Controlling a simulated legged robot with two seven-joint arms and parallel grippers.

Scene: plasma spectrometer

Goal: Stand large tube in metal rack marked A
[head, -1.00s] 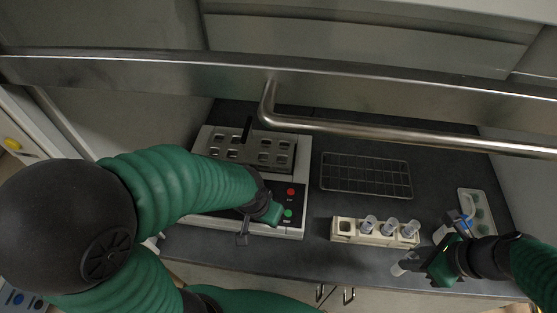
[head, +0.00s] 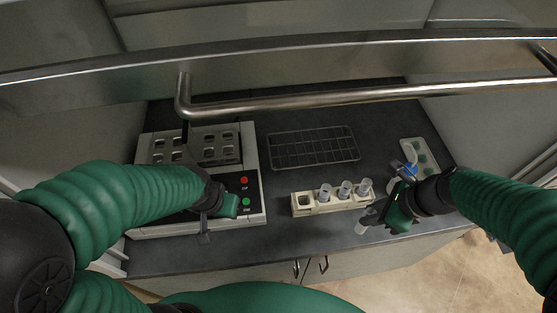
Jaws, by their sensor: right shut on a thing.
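A clear tube (head: 361,228) is held by my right gripper (head: 379,215), tilted in front of the cream rack's right end. The fingers hide part of it. A wire metal rack (head: 313,148) lies on the dark bench at the back middle and looks empty. No letter A can be read on it. My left gripper (head: 205,237) is over the front edge of the white machine, with nothing visible in it. Its jaw opening is too small to make out.
A cream rack (head: 313,208) holds three tubes; its left slot is empty. The white machine (head: 255,200) with a grey block stands left. A pale tray (head: 408,144) and a blue-capped item (head: 410,170) are at right. A steel bar (head: 300,101) crosses above the bench.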

